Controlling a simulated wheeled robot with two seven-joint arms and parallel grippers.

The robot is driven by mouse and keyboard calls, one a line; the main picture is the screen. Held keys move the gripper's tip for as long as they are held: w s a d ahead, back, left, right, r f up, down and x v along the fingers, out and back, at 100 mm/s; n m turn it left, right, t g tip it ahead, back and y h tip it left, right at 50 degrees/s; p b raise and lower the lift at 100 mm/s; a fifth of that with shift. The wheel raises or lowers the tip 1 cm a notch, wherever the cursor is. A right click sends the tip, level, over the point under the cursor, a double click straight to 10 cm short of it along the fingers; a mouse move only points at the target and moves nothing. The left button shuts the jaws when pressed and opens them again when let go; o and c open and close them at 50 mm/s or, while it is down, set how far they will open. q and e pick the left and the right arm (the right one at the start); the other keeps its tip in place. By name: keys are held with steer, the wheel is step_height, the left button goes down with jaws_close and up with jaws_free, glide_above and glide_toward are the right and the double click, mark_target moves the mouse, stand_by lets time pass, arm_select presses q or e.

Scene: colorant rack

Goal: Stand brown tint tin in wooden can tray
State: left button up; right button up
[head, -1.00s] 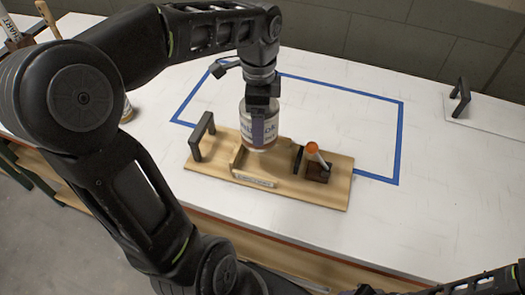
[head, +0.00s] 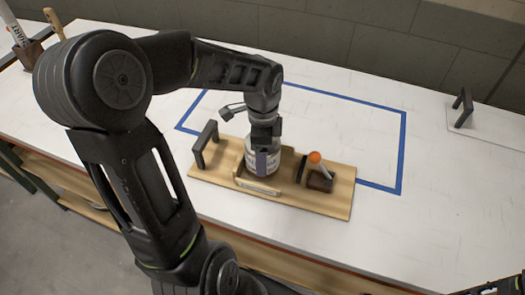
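The tint tin (head: 262,160) is a pale can with a printed label and a coloured stripe down its front. It stands upright within the low-walled holder of the wooden can tray (head: 335,206). My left gripper (head: 264,146) comes down from above and is shut on the tin's upper part. Whether the tin's base touches the tray floor is hidden by the holder's front wall. My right gripper is not clearly in view; only a dark part of my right arm shows at the bottom right corner.
The tray has a dark handle (head: 204,143) at its left and an orange-knobbed lever (head: 315,158) at its right. Blue tape (head: 402,150) outlines an area behind the tray. A white panel with a dark handle (head: 463,107) lies at right.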

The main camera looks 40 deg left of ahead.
arm_select(q)
steer(key=shift+f, duration=0.1)
steer(key=o, duration=1.8)
step_height(320, 180, up, 12)
steer(key=shift+r, duration=0.15)
